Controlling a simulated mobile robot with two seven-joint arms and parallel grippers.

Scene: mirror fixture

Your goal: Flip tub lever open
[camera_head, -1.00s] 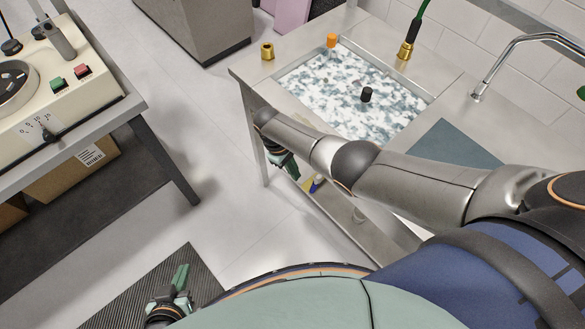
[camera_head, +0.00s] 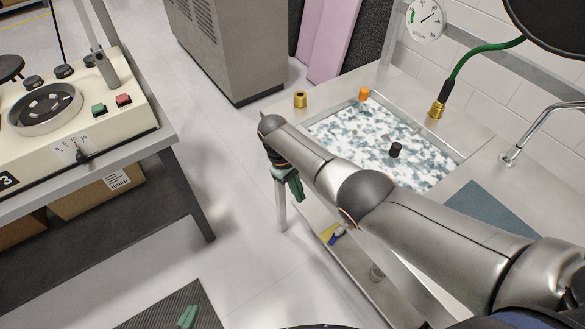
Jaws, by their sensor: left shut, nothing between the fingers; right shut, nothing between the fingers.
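The tub (camera_head: 463,158) is set into a steel bench on the right and filled with a white and blue-grey mottled content. A black cylinder (camera_head: 395,150) stands in it, and an orange piece (camera_head: 364,94) is at its far edge. I cannot clearly make out a lever. A small yellow and blue item (camera_head: 334,236) shows below the bench. My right gripper (camera_head: 297,190) is shut and empty, pointing down at the bench's left side, apart from that item.
A cream machine (camera_head: 110,137) stands on a table at left, with a box beneath. A brass ring (camera_head: 300,100) sits on the bench's corner. A green hose (camera_head: 470,58), faucet (camera_head: 530,128) and gauge (camera_head: 425,20) are behind. Floor between table and bench is clear.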

